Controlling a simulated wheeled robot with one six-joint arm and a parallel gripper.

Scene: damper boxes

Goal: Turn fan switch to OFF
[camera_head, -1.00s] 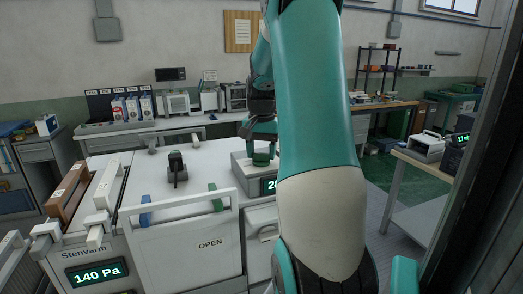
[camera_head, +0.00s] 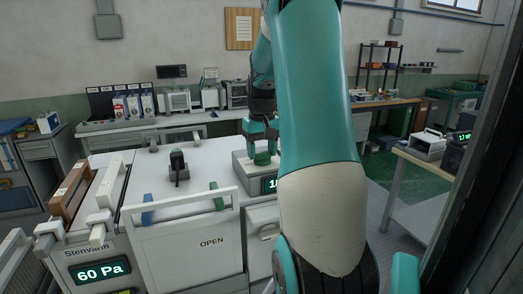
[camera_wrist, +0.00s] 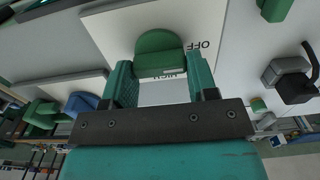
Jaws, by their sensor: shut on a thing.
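The fan switch is a green knob (camera_head: 262,159) on top of a grey box with a partly hidden display. My gripper (camera_head: 264,128) comes down on it from above and is shut on it. In the wrist view the green knob (camera_wrist: 160,50) sits between my two teal fingers (camera_wrist: 160,75). The labels OFF (camera_wrist: 206,45) and HIGH (camera_wrist: 173,77) show on the white plate beside the knob. OFF is to its upper right, and HIGH is just below it, partly covered. I cannot tell which label the knob points to.
A display (camera_head: 98,271) at the front left reads 60 Pa. A white panel (camera_head: 190,240) marked OPEN, with a bar handle, is at the front. A black-handled part (camera_head: 178,166) stands on the bench top. Blue (camera_head: 147,217) and green (camera_head: 217,197) pieces flank the panel.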

